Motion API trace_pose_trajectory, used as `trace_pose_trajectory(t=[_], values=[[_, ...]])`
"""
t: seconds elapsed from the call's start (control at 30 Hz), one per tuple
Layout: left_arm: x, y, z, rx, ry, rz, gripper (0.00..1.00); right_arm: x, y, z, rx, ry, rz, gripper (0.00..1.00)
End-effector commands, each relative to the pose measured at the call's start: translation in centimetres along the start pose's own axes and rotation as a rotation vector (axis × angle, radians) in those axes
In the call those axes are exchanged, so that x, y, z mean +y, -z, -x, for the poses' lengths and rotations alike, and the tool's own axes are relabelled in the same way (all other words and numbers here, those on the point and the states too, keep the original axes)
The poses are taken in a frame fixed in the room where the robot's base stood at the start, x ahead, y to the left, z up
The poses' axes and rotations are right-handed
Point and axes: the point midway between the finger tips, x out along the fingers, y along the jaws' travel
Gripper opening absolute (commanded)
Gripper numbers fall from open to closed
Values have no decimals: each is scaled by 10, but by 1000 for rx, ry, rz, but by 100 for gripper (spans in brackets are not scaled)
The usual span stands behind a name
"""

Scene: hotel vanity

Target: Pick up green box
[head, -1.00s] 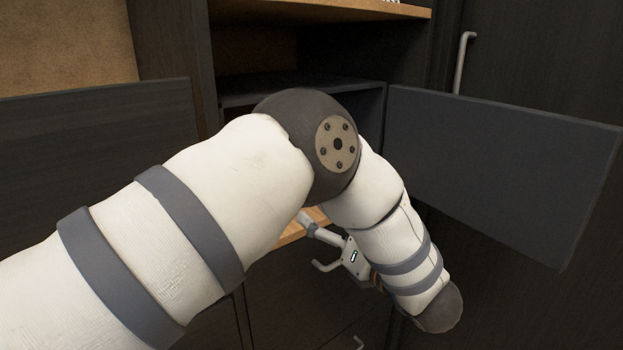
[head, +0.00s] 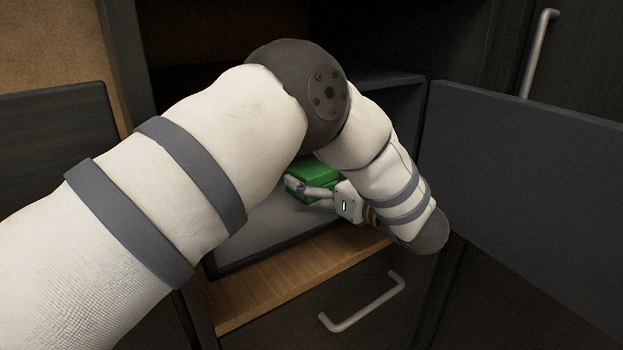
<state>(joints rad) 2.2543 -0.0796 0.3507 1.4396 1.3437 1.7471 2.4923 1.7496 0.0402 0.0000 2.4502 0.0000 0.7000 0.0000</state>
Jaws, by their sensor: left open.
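The green box (head: 318,173) shows in the head view inside the dark open compartment, partly hidden behind my left arm. My left gripper (head: 296,190) is open, with its fingers pointing left at the front of the box. The fingers overlap the box's lower part in the picture; I cannot tell whether they touch it. My right gripper is not in view.
The compartment (head: 263,231) has a light floor and sits above a wooden ledge (head: 290,280). A dark open door (head: 530,190) stands to the right, and another dark panel (head: 55,135) to the left. A drawer handle (head: 362,305) juts out below.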

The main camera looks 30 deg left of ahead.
Motion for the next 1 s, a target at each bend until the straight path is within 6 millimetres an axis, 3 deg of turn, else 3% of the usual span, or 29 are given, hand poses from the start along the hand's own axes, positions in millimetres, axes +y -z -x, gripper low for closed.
trace_pose_trajectory(t=[0.2, 0.43, 0.67, 1.0], values=[[0, 3, -36, 0, -2, 0, 90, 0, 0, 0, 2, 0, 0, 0], [-1, 3, -39, 0, 0, -1, 90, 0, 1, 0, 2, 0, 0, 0], [-1, 3, -38, 0, 0, -1, 40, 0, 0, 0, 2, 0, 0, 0], [-1, 3, -38, -1, 0, 0, 38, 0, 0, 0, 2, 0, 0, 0]])
